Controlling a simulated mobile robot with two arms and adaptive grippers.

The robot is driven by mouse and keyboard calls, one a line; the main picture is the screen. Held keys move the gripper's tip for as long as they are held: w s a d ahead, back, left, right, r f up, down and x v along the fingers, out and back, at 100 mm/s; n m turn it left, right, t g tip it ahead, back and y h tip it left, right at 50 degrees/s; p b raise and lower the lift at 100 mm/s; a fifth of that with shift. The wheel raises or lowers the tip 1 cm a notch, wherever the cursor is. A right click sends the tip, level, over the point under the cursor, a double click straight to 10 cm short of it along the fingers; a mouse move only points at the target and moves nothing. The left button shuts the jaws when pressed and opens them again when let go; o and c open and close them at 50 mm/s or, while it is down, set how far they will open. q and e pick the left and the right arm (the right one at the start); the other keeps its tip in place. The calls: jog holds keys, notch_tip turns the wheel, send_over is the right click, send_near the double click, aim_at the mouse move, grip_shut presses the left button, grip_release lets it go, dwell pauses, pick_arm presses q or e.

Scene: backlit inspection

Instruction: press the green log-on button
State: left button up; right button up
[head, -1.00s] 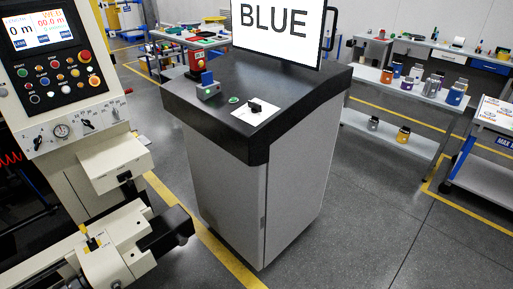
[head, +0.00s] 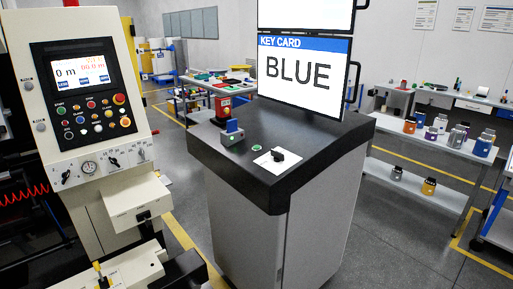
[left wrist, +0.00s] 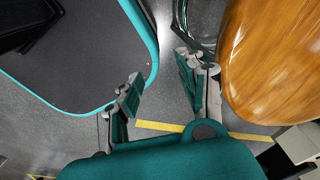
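A small green button (head: 256,147) sits on the dark sloped top of the console (head: 219,159), between a grey-and-blue card reader (head: 231,134) and a white plate with a black knob (head: 278,155). Its label is too small to read. A screen (head: 300,72) above the console reads "KEY CARD BLUE". Neither gripper shows in the head view. In the left wrist view my left gripper (left wrist: 160,90) is open, its two fingers apart with nothing but floor between them. The console button is not recognisable in that view. My right gripper is in neither view.
A cream machine with a button panel (head: 92,118) stands at the left. A bench with several coloured containers (head: 432,133) is at the right. Wooden and teal-edged surfaces flank the left gripper. Grey floor shows beside the console.

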pick_arm(q)
grip_shut()
dwell(1.2)
